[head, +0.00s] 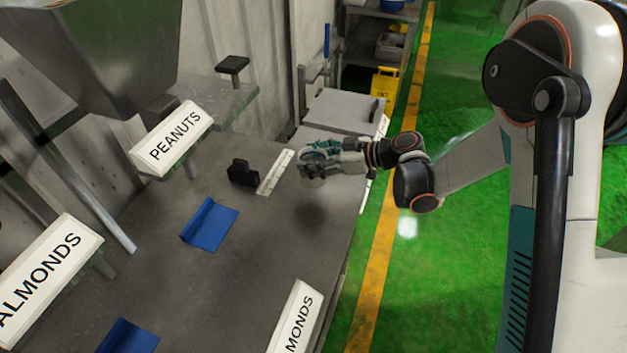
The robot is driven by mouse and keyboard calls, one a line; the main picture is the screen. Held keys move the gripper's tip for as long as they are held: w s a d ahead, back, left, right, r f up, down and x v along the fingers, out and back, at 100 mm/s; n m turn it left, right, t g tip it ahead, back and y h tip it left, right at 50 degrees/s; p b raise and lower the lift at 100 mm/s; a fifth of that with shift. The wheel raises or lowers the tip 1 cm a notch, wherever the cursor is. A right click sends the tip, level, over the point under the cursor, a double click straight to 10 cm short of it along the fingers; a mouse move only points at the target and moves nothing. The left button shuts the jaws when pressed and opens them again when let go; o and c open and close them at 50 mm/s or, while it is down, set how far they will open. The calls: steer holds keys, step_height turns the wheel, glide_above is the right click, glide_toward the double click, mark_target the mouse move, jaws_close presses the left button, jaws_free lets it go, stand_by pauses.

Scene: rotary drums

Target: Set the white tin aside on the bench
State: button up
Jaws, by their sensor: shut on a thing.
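My gripper (314,165) is in the head view, over the far right part of the grey bench (260,262), near its right edge. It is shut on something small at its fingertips. The held thing is mostly hidden by the fingers, and I cannot make out its shape or colour. I see no white tin clearly anywhere else in view. A soft dark patch lies on the bench just below the gripper, and the gripper appears to be above the surface.
Left of my gripper are a white label strip (275,172) and a black block (242,172). A blue angled piece (209,225) lies nearer. The middle of the bench is clear.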

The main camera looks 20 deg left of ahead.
steer(key=shift+f+b, duration=0.75)
steer(key=shift+f, duration=2.45)
steer(key=shift+f, duration=0.1)
steer(key=o, duration=1.2)
steer(key=shift+o, duration=0.2)
